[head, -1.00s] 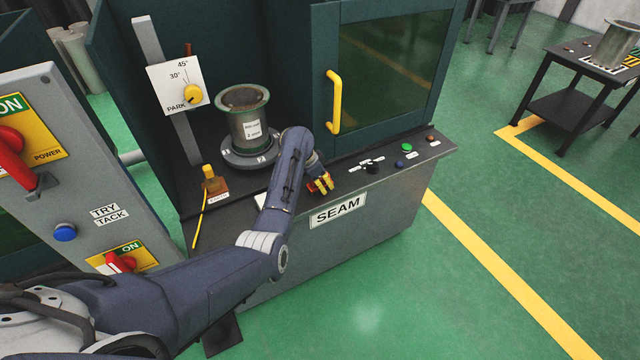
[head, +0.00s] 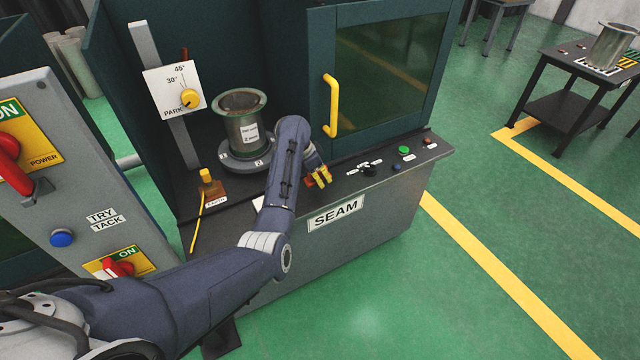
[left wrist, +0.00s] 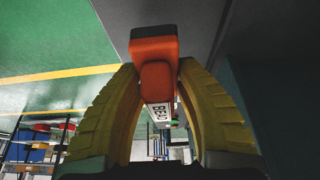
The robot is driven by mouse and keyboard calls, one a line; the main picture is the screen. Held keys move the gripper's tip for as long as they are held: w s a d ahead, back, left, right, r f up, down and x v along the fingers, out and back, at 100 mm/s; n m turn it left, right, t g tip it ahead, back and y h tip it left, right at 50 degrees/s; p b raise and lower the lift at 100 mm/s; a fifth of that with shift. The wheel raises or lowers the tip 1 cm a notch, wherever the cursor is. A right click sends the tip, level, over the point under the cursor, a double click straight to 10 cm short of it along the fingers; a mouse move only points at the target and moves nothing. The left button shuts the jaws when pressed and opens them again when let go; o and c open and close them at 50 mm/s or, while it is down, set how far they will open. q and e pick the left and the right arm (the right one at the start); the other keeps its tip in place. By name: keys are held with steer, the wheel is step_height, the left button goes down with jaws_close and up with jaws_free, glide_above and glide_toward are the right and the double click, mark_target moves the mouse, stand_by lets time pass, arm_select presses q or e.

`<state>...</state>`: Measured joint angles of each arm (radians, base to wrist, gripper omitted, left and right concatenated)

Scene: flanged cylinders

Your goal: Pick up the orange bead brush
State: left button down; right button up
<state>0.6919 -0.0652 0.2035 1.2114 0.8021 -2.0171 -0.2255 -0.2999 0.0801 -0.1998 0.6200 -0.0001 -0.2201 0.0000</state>
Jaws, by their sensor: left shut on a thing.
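The orange bead brush (left wrist: 154,48) shows between the yellow fingers of my left gripper (left wrist: 158,66) in the left wrist view. Both fingers close on its sides. A white label starting with "BE" is on it, partly covered. In the head view my left gripper (head: 319,177) is above the machine's front ledge, right of the flanged cylinder (head: 243,122). The brush is mostly hidden there by the gripper and wrist. I cannot tell whether it touches the ledge. My right gripper is not in view.
The cylinder stands on a round numbered plate (head: 232,163). The SEAM ledge (head: 425,152) carries a green button (head: 404,150) and a dark knob (head: 369,170). A yellow door handle (head: 331,105) rises behind my gripper. A yellow-topped block (head: 209,183) stands to the left.

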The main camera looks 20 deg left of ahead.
arm_select(q)
step_height(320, 180, up, 15)
stand_by(0.4)
steer(key=shift+r, duration=0.1)
